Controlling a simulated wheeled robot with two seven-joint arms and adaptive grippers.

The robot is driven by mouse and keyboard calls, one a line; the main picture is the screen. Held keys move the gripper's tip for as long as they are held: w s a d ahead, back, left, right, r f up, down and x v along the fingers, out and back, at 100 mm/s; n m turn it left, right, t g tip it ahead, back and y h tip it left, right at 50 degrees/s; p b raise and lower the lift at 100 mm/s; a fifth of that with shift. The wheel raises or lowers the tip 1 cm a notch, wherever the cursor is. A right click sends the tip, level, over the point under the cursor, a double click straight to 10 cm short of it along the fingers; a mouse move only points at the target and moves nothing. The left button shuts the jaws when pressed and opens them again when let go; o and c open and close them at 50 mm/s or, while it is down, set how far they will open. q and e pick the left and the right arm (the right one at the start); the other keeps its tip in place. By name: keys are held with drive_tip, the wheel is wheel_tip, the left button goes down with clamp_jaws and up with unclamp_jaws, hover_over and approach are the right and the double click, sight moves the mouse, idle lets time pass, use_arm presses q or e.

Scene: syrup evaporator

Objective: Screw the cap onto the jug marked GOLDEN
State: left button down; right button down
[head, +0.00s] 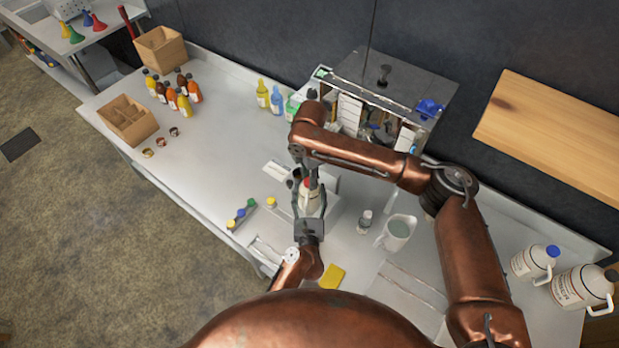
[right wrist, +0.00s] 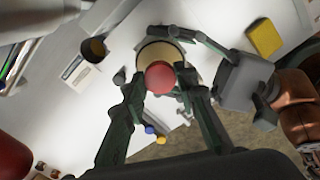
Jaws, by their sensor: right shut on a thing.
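A pale jug (head: 309,203) with a red cap (head: 309,183) at its top stands at the middle of the bench, partly hidden by both grippers. Any wording on it is too small to read. My right gripper (head: 306,172) reaches down from above and is shut on the red cap. In the right wrist view the red cap (right wrist: 160,77) sits between its fingers, over the round top of the jug (right wrist: 152,48). I cannot tell whether the cap touches the neck. My left gripper (head: 309,212) holds the jug between its fingers from the near side.
Two white jugs, one blue-capped (head: 534,262) and one dark-capped (head: 582,288), stand at the right. A pitcher (head: 396,233), a small bottle (head: 365,222) and a yellow sponge (head: 333,276) are nearby. Several loose caps (head: 244,213) lie left. The evaporator (head: 392,82) stands behind.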

drive_tip(key=c, duration=1.5)
unclamp_jaws()
drive_tip(key=shift+c, duration=0.2)
drive_tip(key=shift+r, duration=2.25)
drive_tip(key=shift+c, duration=0.3)
wheel_tip(320, 180, up, 4)
drive_tip(key=shift+f+n, duration=0.2)
drive_tip(key=shift+n, duration=0.2)
